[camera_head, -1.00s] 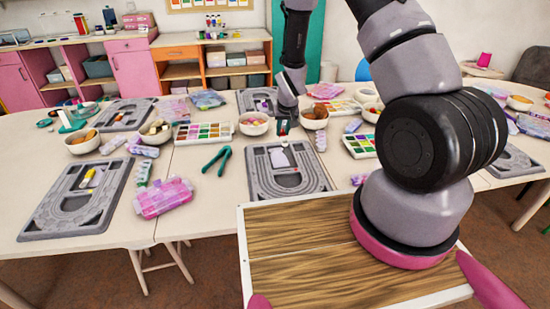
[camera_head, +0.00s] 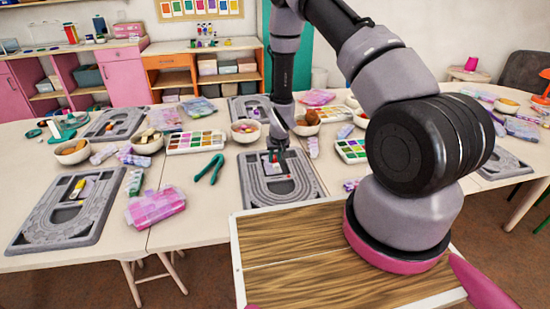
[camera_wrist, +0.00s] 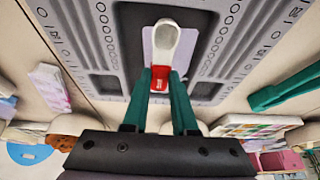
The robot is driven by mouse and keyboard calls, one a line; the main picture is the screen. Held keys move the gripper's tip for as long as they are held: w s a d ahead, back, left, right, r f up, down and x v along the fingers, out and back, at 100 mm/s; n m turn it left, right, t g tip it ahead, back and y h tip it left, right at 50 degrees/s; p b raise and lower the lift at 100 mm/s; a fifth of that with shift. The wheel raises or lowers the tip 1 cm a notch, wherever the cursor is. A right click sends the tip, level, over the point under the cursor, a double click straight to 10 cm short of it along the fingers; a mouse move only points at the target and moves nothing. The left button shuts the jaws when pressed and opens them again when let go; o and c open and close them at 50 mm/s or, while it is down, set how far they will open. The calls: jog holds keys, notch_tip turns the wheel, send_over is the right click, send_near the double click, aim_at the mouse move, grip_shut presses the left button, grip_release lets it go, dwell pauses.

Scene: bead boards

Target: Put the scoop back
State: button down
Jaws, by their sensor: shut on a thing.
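The scoop (camera_wrist: 163,42) has a white bowl end and a red end, clear in the wrist view. My gripper (camera_wrist: 159,88) is shut on its red end with two dark green fingers. The scoop is over the grey bead board (camera_wrist: 205,88), and a pale lavender patch shows behind it. In the head view my gripper (camera_head: 275,160) is low at the upper part of the central bead board (camera_head: 284,190). The scoop is mostly hidden there. I cannot tell whether it touches the board.
Green pliers (camera_head: 210,168) lie left of the board. A bead palette (camera_head: 196,142) and a bowl of beads (camera_head: 245,131) stand behind it. A pink-purple case (camera_head: 155,206) and another grey board (camera_head: 70,208) lie farther left.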

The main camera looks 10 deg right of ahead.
jog(key=shift+f, duration=0.45)
jog(key=c, duration=0.7)
grip_release()
jog(key=s+d+r+m, duration=0.1)
jog(key=s+r, duration=0.2)
jog(key=r, duration=1)
jog(key=s+d+r+m+t+y, duration=0.1)
jog(key=s+r, duration=0.3)
jog(key=r, duration=0.9)
jog(key=s+d+r, duration=0.2)
jog(key=s+r, duration=0.1)
jog(key=r, duration=1)
jog(key=s+d+r+m+t, duration=0.1)
jog(key=s+r, duration=0.6)
jog(key=s, duration=0.3)
jog(key=s+r+m, duration=0.1)
jog(key=s+r, duration=0.7)
jog(key=s, duration=0.2)
jog(key=shift+d+t+y, duration=0.4)
